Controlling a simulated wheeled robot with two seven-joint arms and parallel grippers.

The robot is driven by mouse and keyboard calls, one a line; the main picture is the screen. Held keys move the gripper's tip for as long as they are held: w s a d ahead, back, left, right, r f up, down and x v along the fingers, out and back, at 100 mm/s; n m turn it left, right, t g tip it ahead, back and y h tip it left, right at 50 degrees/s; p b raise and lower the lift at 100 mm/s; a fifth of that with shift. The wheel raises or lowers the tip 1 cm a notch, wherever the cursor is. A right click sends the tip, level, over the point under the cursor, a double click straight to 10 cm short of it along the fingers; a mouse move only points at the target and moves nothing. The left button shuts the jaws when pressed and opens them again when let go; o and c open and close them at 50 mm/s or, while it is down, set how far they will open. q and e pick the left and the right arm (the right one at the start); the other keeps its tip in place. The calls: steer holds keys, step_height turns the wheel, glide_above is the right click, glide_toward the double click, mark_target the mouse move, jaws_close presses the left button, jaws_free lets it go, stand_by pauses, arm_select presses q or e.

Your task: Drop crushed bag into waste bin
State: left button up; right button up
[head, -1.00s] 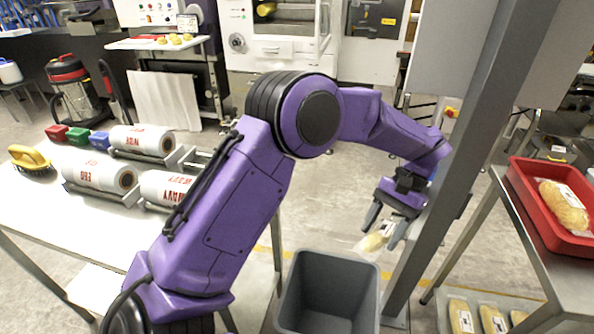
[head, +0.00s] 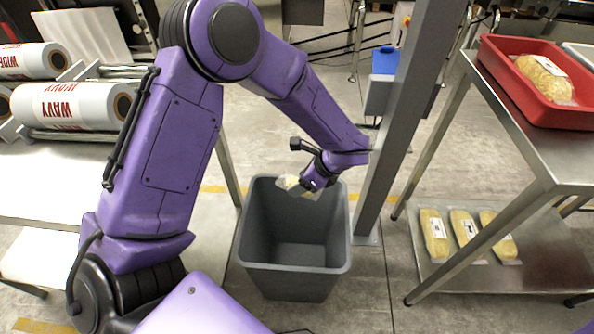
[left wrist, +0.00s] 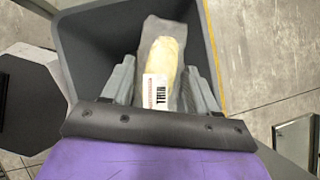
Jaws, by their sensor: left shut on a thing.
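The crushed bag (left wrist: 163,65) is a clear bag with pale yellow contents and a white label. My left gripper (left wrist: 163,88) is shut on it, with a finger on each side in the left wrist view. In the head view the bag (head: 288,182) shows at the tip of my left gripper (head: 305,187), partly hidden by it. Both are over the far part of the grey waste bin's (head: 294,268) opening. The bin's visible inside is empty. The bin's dark wall (left wrist: 95,50) shows behind the bag in the left wrist view. My right gripper is not in view.
A grey post (head: 385,150) stands close to the right of the bin. A steel table (head: 545,155) at the right holds a red tray (head: 500,68) with a bag, with several bags on its lower shelf. A table with printed rolls (head: 72,103) is at the left.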

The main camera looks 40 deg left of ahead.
arm_select(q)
step_height(320, 180, down, 12)
steer(key=s+d+m+t+b, duration=0.1)
steer(key=m+t+b, duration=0.1)
steer(key=m+b, duration=0.2)
steer(key=shift+s+r+m+t+b, duration=0.15)
steer(key=shift+r+m+t+b, duration=0.15)
steer(key=shift+b, duration=0.8)
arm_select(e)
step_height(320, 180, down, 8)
arm_select(q)
steer(key=shift+d, duration=0.1)
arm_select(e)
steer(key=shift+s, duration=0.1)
arm_select(q)
steer(key=o, duration=1.2)
steer(key=shift+p+v, duration=1.3)
steer(key=shift+v, duration=4)
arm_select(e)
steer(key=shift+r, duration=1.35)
arm_select(q)
steer(key=shift+s, duration=0.1)
